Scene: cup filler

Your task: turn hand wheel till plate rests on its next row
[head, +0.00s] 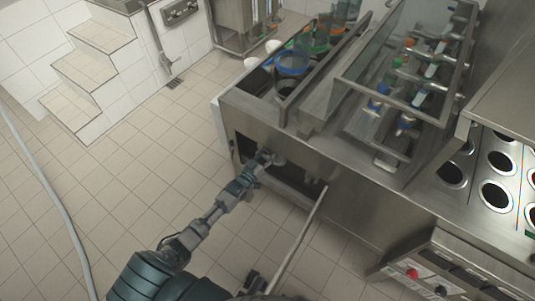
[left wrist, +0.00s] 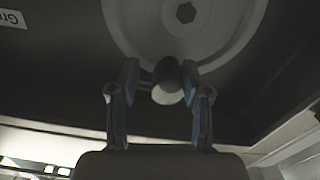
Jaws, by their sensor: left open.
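The hand wheel (left wrist: 215,30) is a pale disc with a dark hex centre at the top of the left wrist view. Its rounded knob (left wrist: 167,82) sticks out between the fingers of my left gripper (left wrist: 160,88). The fingers are open, one on each side of the knob; I cannot tell whether either touches it. In the head view my left gripper (head: 266,157) reaches into the low opening in the steel machine's front, where the wheel is mostly hidden. A steel plate with rows of round holes (head: 478,190) lies at the right; I cannot tell whether it is the task's plate.
A glass-sided guard (head: 375,95) covers blue and green nozzles on top of the machine. Coloured cups (head: 291,64) stand in its left trough. A control box with a red button (head: 411,273) is at lower right. Tiled steps (head: 85,67) stand at upper left; the floor between is clear.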

